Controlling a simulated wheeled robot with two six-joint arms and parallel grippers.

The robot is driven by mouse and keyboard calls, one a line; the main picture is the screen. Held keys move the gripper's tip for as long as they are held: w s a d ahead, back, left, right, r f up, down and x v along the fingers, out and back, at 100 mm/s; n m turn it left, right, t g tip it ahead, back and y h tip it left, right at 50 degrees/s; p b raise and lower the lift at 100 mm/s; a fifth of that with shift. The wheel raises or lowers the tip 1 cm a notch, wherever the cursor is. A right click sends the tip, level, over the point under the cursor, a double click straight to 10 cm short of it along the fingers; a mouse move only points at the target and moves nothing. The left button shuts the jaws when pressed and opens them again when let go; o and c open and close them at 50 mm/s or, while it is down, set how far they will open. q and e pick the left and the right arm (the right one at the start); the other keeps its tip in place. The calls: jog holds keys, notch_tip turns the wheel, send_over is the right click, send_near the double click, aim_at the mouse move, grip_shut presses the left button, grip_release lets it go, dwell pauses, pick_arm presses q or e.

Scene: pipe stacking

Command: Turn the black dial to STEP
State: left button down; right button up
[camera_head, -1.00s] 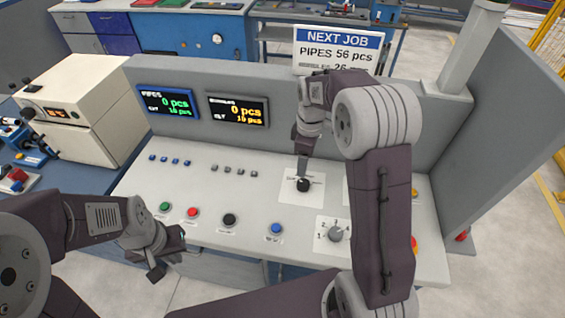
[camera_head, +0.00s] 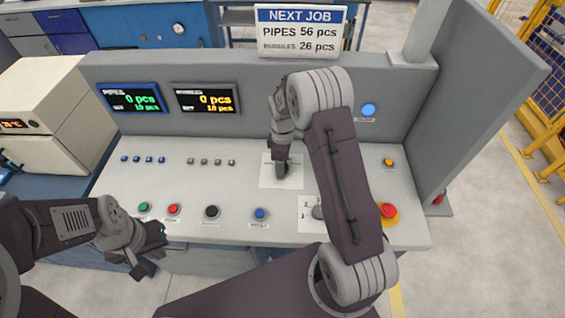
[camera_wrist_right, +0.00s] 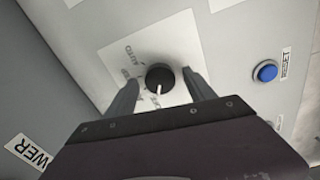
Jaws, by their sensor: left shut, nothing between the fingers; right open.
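The black dial (camera_head: 284,170) sits on a white label plate on the sloped console, mostly hidden behind my right gripper in the head view. In the right wrist view the black dial (camera_wrist_right: 158,73) shows a white pointer toward the bottom of the picture. Printed words stand around its left side; AUTO is at the upper left, and the others are hard to read. My right gripper (camera_wrist_right: 161,92) is open, one finger on each side of the dial, with gaps visible; I cannot tell how deep they reach. My left gripper (camera_head: 143,260) is shut and empty at the console's front left.
A grey numbered knob (camera_head: 318,212) and a red button (camera_head: 388,211) lie near my right forearm. Green, red, black and blue buttons line the front edge. A blue button (camera_wrist_right: 265,71) shows right of the dial in the wrist view. Two displays (camera_head: 206,99) stand behind.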

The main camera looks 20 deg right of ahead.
jog(key=shift+a+f, duration=0.1)
jog(key=shift+f, duration=0.15)
jog(key=c, duration=1.4)
jog(key=shift+o, duration=0.2)
jog(key=shift+m, duration=0.3)
jog(key=m+p, duration=0.1)
jog(key=m, duration=0.1)
jog(key=shift+r+m, duration=0.1)
jog(key=shift+m, duration=0.3)
jog(key=m, duration=0.4)
jog(key=shift+p, duration=0.35)
jog(key=m, duration=0.4)
jog(key=shift+w+m+p, duration=0.1)
jog(key=shift+m+p, duration=0.2)
jog(key=shift+m, duration=2)
